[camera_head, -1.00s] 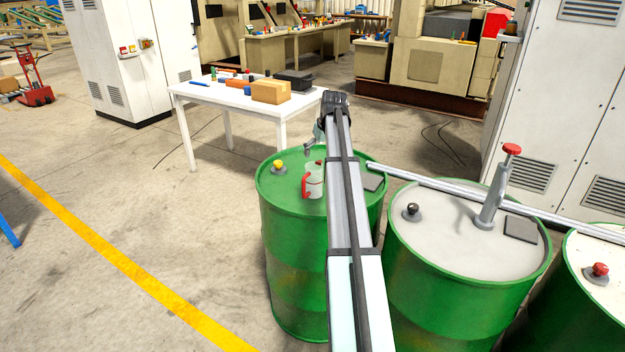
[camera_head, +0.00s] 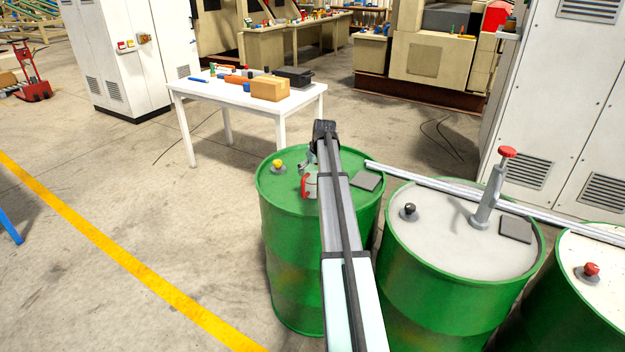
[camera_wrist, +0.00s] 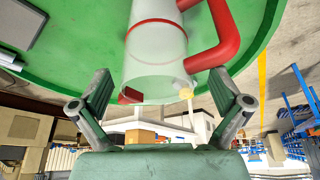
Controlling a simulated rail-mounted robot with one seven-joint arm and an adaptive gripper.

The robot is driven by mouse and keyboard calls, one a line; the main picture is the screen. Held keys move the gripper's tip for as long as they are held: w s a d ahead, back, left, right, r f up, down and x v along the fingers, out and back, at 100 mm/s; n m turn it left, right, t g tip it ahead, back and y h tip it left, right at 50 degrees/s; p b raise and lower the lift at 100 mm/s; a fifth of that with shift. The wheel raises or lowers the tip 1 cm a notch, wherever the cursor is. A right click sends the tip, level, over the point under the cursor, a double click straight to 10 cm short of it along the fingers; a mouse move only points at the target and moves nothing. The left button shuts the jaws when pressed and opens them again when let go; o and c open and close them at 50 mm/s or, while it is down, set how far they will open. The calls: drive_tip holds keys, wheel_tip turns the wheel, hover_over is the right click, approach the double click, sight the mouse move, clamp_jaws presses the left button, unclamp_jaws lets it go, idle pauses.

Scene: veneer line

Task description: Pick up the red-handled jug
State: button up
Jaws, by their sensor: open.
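The red-handled jug (camera_head: 311,188) stands on the lid of the left green drum (camera_head: 292,250), partly hidden by my arm and gripper. In the wrist view, the jug (camera_wrist: 155,45) is a pale, translucent cylinder with a red ring, and its red handle (camera_wrist: 228,35) is on the right. My gripper (camera_wrist: 161,84) is open, with one finger on each side of the jug's near end in that view. The handle reaches close to the right finger; I cannot tell whether they touch. In the head view, my gripper (camera_head: 309,158) is just above and behind the jug, partly covered by my arm.
A yellow-topped fitting (camera_head: 278,167) and a dark flat pad (camera_head: 367,180) are on the same lid. The middle drum (camera_head: 450,300) carries a tall red-topped pump (camera_head: 490,190). A white table (camera_head: 200,91) with boxes stands behind. Open floor lies left.

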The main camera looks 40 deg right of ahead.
drive_tip(key=shift+f, duration=0.1)
drive_tip(key=c, duration=1.6)
